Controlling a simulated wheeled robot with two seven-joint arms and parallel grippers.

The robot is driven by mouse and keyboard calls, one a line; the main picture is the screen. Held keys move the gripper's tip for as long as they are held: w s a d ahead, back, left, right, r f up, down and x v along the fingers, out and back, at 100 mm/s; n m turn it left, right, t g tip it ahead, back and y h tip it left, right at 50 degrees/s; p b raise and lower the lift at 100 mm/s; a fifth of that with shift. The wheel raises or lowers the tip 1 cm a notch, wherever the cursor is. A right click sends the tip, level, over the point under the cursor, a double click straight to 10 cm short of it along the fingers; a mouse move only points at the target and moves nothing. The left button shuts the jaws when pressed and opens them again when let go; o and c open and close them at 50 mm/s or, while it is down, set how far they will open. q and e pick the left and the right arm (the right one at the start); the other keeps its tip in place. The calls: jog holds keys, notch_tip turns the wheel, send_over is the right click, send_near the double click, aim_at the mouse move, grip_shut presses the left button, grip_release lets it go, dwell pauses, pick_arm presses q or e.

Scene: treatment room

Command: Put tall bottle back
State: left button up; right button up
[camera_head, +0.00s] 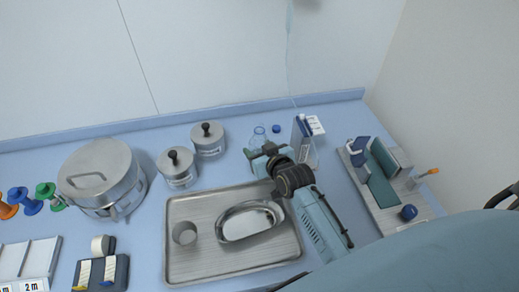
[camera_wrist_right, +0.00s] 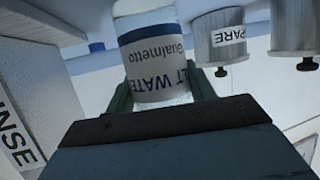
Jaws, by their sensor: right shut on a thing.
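The tall bottle (camera_head: 259,135) is clear, and its top shows just behind my right gripper (camera_head: 264,158) in the head view. In the right wrist view the bottle (camera_wrist_right: 155,60) has a white label with a dark blue band and the letters "LT WATER", shown upside down. The fingers of my right gripper (camera_wrist_right: 162,95) stand on both sides of the bottle and are shut on it. My gripper and forearm hide the bottle's lower part in the head view, so I cannot tell whether it touches the counter. My left gripper is not in view.
Two lidded canisters (camera_head: 208,140) (camera_head: 178,168) stand left of the bottle. A carton (camera_head: 303,138) stands close on its right; a blue cap (camera_head: 276,129) shows behind. A steel tray (camera_head: 185,262) with a cup and basin lies in front. An organizer (camera_head: 385,205) stands right, a large pot (camera_head: 100,178) left.

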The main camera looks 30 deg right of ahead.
jog(key=o, duration=1.1)
jog(key=shift+f, duration=0.1)
jog(key=shift+r, duration=0.2)
jog(key=p+v, duration=0.1)
jog(key=v, duration=1.1)
jog(key=shift+a+f, duration=0.1)
